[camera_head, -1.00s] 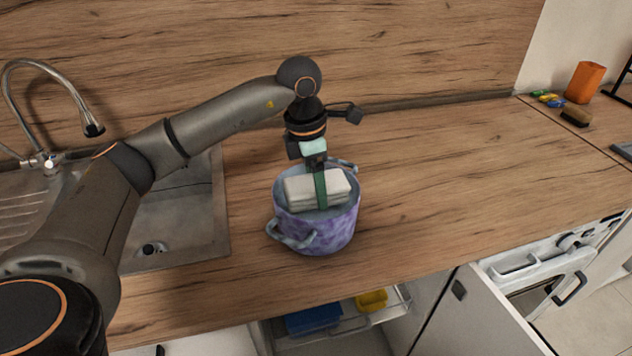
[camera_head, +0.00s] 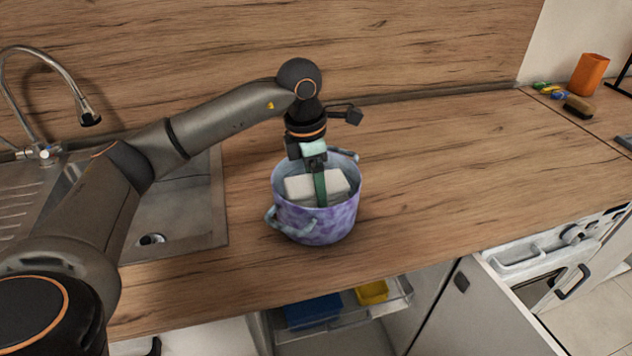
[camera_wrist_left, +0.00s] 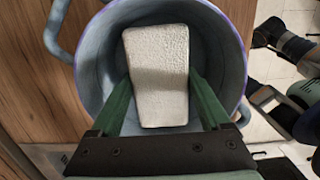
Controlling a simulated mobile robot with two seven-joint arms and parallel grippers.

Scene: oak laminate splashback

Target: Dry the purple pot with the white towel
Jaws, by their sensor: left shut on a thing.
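The purple pot (camera_head: 330,220) stands on the wooden counter to the right of the sink, with its grey-blue handles out to the sides. The folded white towel (camera_head: 300,186) is inside the pot, below the rim. My left gripper (camera_head: 320,193) reaches down into the pot from above and is shut on the towel. In the left wrist view, the towel (camera_wrist_left: 158,75) lies between the two green fingers, with the pot's blue-grey inner wall (camera_wrist_left: 95,75) around it. Whether the towel touches the pot's bottom is hidden.
The sink (camera_head: 185,215) with its tap (camera_head: 85,110) is left of the pot. An open drawer (camera_head: 345,312) is below the counter. The counter right of the pot is clear.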

